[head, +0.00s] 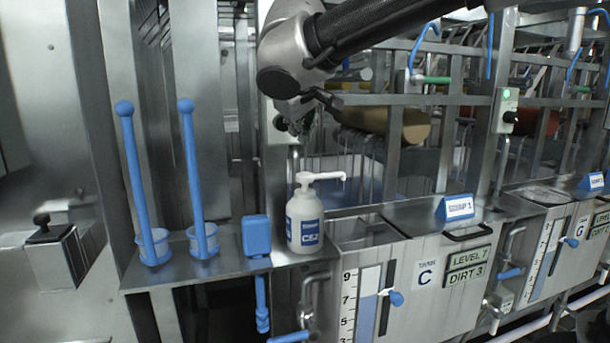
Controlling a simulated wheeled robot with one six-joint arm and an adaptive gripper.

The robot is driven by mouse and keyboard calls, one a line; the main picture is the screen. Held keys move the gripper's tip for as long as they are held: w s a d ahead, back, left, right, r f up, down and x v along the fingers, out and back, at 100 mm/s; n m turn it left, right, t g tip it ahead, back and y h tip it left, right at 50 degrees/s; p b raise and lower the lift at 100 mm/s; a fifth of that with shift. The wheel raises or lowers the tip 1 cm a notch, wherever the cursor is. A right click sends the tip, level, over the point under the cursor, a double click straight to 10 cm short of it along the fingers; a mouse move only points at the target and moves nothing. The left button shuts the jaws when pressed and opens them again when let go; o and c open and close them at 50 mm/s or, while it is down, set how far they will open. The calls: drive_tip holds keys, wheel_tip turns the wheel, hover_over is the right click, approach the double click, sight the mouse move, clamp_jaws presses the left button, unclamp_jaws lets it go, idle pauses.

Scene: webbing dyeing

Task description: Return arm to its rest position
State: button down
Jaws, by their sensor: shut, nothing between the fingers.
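My arm reaches in from the top right of the head view and bends down near the top middle. My gripper (294,127) hangs at the arm's end, above and slightly left of a white pump bottle (305,220). It is shut and empty, and apart from the bottle. It is small and dark here, and its fingertips blend with the metal frame behind.
The bottle stands on a steel ledge (190,272) beside a blue block (257,235). Two blue-handled tools (138,180) (191,170) stand in cups at left. Tank C (425,275) is at right, with a blue sign (456,208) on top. Metal posts stand close behind my gripper.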

idle(0.5)
drive_tip(key=s+d+f+m+g+h, duration=0.1)
drive_tip(key=s+d+f+m, duration=0.1)
drive_tip(key=d, duration=0.9)
drive_tip(key=s+d+f+m+g, duration=0.2)
drive_tip(key=d, duration=0.9)
drive_tip(key=s+d+f+m, duration=0.1)
drive_tip(key=s+d+f, duration=0.2)
drive_tip(key=s, duration=0.3)
drive_tip(key=s+d+f+m+g+y, duration=0.1)
drive_tip(key=s+d+f+m, duration=0.1)
drive_tip(key=s+d+f, duration=0.2)
drive_tip(key=s+d+f+m+g, duration=0.1)
drive_tip(key=s+d+f, duration=0.3)
drive_tip(key=s+d, duration=0.3)
drive_tip(key=s, duration=0.2)
drive_tip(key=shift+s+f+m, duration=0.2)
drive_tip(key=shift+s+m, duration=0.1)
drive_tip(key=shift+s, duration=0.1)
